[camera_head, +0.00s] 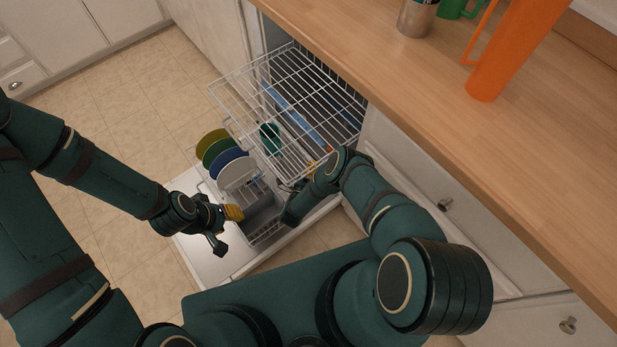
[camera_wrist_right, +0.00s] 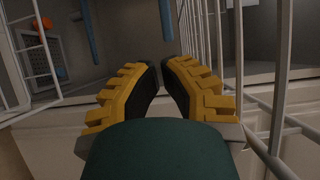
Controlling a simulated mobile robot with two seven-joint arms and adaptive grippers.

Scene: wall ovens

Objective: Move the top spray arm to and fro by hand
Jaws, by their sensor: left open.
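A long blue bar, which looks like the top spray arm (camera_head: 298,118), shows through the wires of the pulled-out upper rack (camera_head: 235,92). My right gripper reaches in at the near edge of the rack and is mostly hidden by its own arm in the head view. In the right wrist view, the fingertips of my right gripper (camera_wrist_right: 162,68) are close together, just below a blue bar (camera_wrist_right: 166,22). I cannot tell whether they touch it or have closed on it. My left gripper (camera_head: 229,227) is open and empty above the dishwasher's open door (camera_head: 196,244).
Several coloured plates (camera_head: 222,152) stand in the lower rack, left of the upper rack. Rack wires (camera_wrist_right: 238,45) run close to my right gripper. The wooden counter (camera_head: 480,140) carries an orange jug (camera_head: 520,45) and a metal cup (camera_head: 416,18). The tiled floor at left is clear.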

